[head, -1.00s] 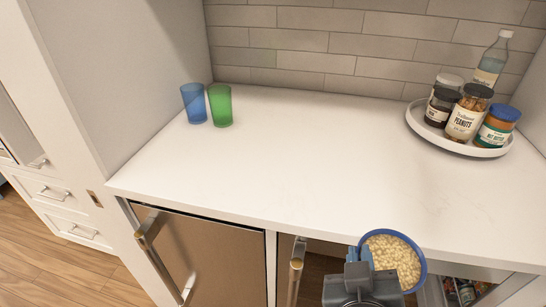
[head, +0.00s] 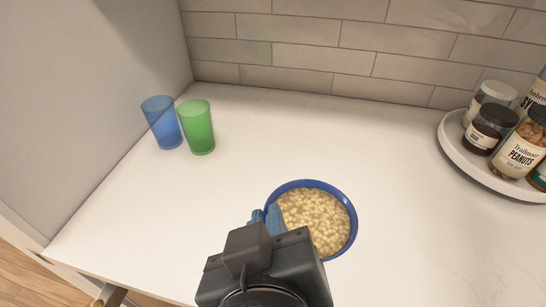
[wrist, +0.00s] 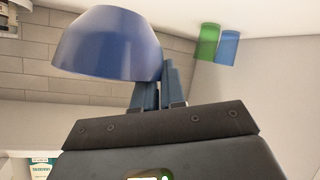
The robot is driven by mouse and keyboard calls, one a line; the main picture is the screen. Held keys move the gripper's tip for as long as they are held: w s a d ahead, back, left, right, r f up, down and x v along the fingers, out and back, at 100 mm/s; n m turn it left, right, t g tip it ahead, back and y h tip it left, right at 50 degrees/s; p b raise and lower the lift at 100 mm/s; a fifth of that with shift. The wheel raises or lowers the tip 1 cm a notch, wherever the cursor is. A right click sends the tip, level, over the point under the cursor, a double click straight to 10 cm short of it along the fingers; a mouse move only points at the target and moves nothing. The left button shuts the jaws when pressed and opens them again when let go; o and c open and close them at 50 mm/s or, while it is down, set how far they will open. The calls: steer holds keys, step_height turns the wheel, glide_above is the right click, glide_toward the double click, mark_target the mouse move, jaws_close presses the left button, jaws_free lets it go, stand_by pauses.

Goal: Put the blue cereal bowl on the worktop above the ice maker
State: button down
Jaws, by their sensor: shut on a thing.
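The blue cereal bowl (head: 351,234), full of pale cereal rings, is over the white worktop (head: 400,255) in the head view. My gripper (head: 267,216) is shut on the bowl's left rim. The wrist view is upside down and shows the bowl's blue outer side (wrist: 108,48) with my gripper fingers (wrist: 160,88) at its rim. The bowl looks about level. I cannot tell whether its base touches the worktop. The ice maker's front is out of sight below; only part of a brass handle (head: 108,297) shows at the lower left.
A blue glass (head: 161,124) and a green glass (head: 197,128) stand at the back left. A round white tray (head: 457,152) with jars and a bottle stands at the right. The worktop between them is clear. A side wall and a tiled back wall bound it.

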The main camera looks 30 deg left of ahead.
steer(key=shift+w+a+f+p, duration=0.15)
steer(key=shift+a+f+p, duration=0.05)
steer(key=shift+a+f, duration=1.45)
steer(key=shift+w+a+f+p, duration=0.15)
steer(key=shift+w+a+f, duration=0.05)
steer(key=shift+a+f, duration=1.45)
steer(key=shift+w+a+f+p, duration=0.15)
steer(key=shift+a+f+p, duration=0.05)
steer(key=shift+a+f, duration=1.45)
steer(key=c, duration=1.2)
jaws_free()
steer(key=shift+f, duration=0.15)
steer(key=b+v, duration=0.1)
steer(key=v, duration=1.1)
steer(key=shift+o, duration=0.4)
